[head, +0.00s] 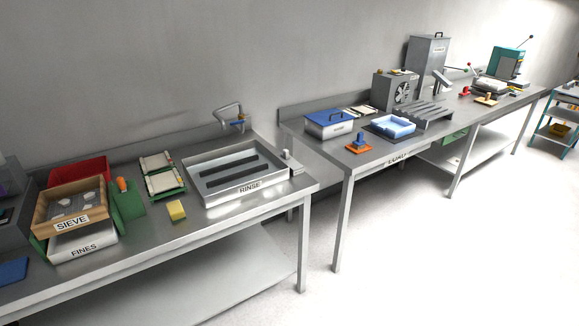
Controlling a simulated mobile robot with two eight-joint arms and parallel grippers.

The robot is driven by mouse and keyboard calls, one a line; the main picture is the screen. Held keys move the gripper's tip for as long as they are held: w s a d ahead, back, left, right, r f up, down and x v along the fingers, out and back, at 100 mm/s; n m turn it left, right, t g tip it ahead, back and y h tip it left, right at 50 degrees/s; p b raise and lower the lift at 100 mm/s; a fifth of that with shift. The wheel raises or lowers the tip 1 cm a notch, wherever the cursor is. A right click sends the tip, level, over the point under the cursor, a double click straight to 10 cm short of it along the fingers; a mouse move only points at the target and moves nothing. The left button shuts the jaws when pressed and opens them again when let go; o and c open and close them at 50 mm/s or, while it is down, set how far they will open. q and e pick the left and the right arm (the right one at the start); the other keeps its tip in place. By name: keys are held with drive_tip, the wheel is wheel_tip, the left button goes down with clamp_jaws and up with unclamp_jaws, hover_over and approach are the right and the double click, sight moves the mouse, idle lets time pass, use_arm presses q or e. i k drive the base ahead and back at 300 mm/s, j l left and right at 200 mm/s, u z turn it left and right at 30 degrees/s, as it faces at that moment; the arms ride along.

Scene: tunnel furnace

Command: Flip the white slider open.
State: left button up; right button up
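I cannot clearly pick out a white slider in the head view. A small pale upright fitting (289,158) stands at the right end of the tray marked RINSE (236,196), on the near steel table. It is too small to tell whether it slides or how it is set. Neither of my grippers is in view.
The near table (150,240) also holds a wooden SIEVE box (85,222), a FINES tray (60,250), a yellow sponge (176,210) and a tap (229,118). A gap separates it from the far table (375,168). Open floor (420,260) lies at the right.

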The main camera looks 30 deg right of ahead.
sight(285, 154)
drive_tip(key=i+l, duration=0.45)
drive_tip(key=l, duration=0.15)
drive_tip(key=i+l, duration=0.45)
drive_tip(key=l, duration=0.2)
drive_tip(key=i+l, duration=0.45)
drive_tip(key=l, duration=0.15)
drive_tip(key=i+l, duration=0.45)
drive_tip(key=l, duration=0.15)
drive_tip(key=k+l+z, duration=0.05)
